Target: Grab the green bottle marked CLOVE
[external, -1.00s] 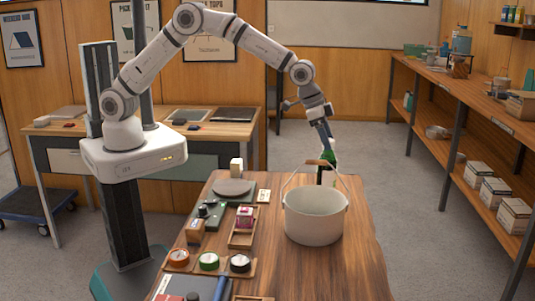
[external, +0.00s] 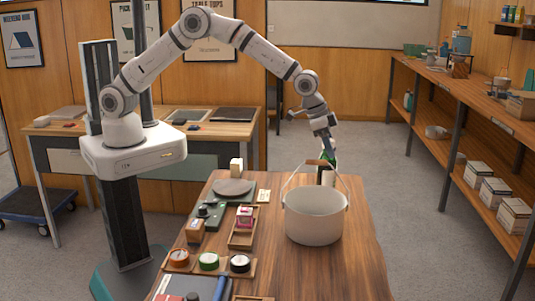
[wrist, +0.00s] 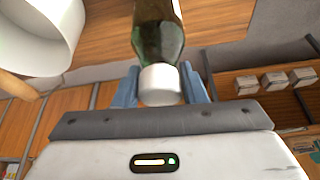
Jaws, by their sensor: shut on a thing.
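A green bottle (wrist: 158,38) with a white cap (wrist: 160,86) is between the blue fingers of my gripper (wrist: 160,92) in the wrist view. The fingers are shut on its cap end. A sliver of pale label shows at its edge, but I cannot read any marking. In the external view, my gripper (external: 328,143) points down at the table's far end, holding the bottle (external: 329,155) just behind the white pot. The pot's raised handle partly covers the bottle, and its base is hidden.
The white pot (external: 314,218) with a wooden-grip handle stands close in front of the bottle. A grey disc (external: 234,187), small boxes and round tins line the wooden table's left side. The table's right front is clear. Shelves (external: 459,96) stand at right.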

